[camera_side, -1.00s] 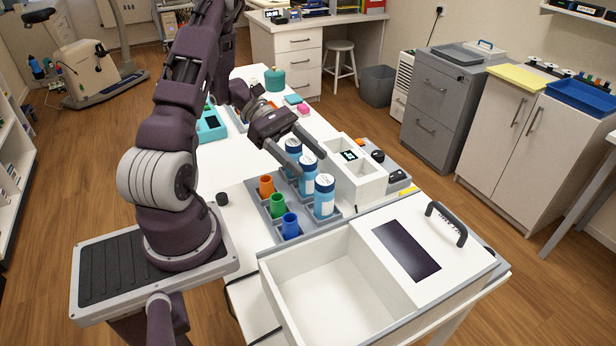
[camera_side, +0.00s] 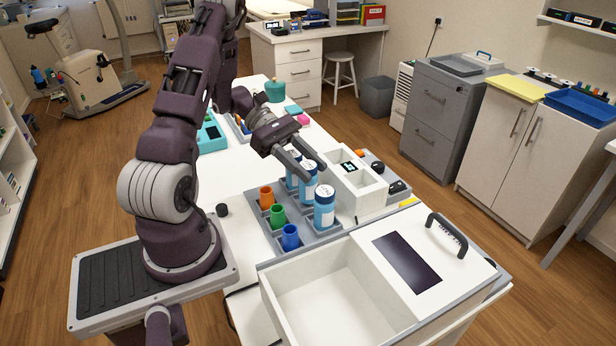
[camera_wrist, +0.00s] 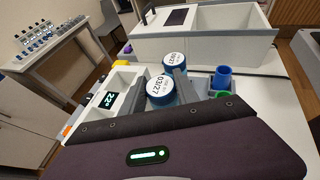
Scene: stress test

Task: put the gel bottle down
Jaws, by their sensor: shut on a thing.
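Three blue gel bottles with white caps stand in a row at the grey rack (camera_side: 263,219). The front bottle (camera_side: 324,210) is clear of my gripper. My gripper (camera_side: 309,170) reaches in from the back, its two fingers closed around the middle bottle (camera_side: 307,190) just below the cap. The back bottle (camera_side: 291,182) is partly hidden behind a finger. In the wrist view the held bottle (camera_wrist: 160,92), its cap marked 03/27, sits between the fingers, with another bottle (camera_wrist: 175,63) just beyond. The held bottle is upright; I cannot tell whether its base touches the rack.
Orange (camera_side: 266,197), green (camera_side: 277,215) and blue (camera_side: 290,237) cups stand on the rack's left side. A white box with a display (camera_side: 348,168) is close on the right. A large open white bin (camera_side: 325,290) lies in front.

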